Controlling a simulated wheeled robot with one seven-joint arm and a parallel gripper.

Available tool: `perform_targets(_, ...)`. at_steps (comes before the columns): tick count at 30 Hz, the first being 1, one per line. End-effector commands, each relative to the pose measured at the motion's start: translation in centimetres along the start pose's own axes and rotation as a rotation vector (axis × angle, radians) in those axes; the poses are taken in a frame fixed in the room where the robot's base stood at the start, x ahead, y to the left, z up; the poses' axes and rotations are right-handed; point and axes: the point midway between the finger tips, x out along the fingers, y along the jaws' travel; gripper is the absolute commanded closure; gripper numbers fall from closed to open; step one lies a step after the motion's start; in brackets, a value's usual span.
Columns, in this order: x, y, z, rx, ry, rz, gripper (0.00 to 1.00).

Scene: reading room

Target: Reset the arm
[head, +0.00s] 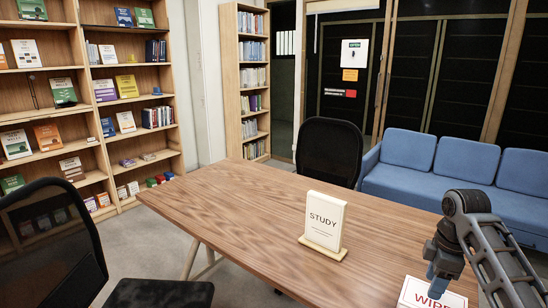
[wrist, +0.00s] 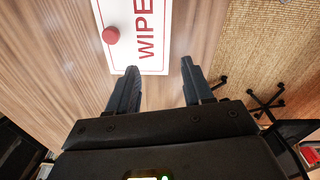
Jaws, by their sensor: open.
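My gripper (wrist: 158,68) is open and empty in the wrist view, its two dark fingers apart. It hangs above the wooden table (head: 220,200) near its right front edge. In the head view my arm comes in from the lower right, and my gripper (head: 440,280) partly covers a white card. The white card with red "WIPE" lettering (head: 415,292) lies under and beside the gripper. In the wrist view the card (wrist: 128,22) is beyond the left finger, with a round red thing (wrist: 111,35) on it.
A "STUDY" sign (head: 325,222) stands upright on the table, left of my arm. Black chairs stand at the left (head: 55,240) and behind the table (head: 330,148). A blue sofa (head: 440,180) and bookshelves (head: 85,90) are farther back. The table's left half is clear.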

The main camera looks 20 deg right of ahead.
Motion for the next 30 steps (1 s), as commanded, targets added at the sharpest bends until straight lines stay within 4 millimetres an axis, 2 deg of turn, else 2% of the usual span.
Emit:
perform_targets(8,3.2,-2.4,-3.6,0.032,0.077,0.047,0.49)
perform_targets(14,6.4,-5.7,-7.5,0.082,0.171,0.098,0.49)
perform_targets(17,8.3,-8.3,-9.8,0.126,0.238,0.130,0.49)
perform_targets(21,10.8,-12.9,-12.8,0.211,0.343,0.179,0.49)
perform_targets(26,12.5,-18.2,-14.8,0.315,0.451,0.225,0.49)
perform_targets(30,13.3,-23.3,-15.3,0.416,0.541,0.266,0.49)
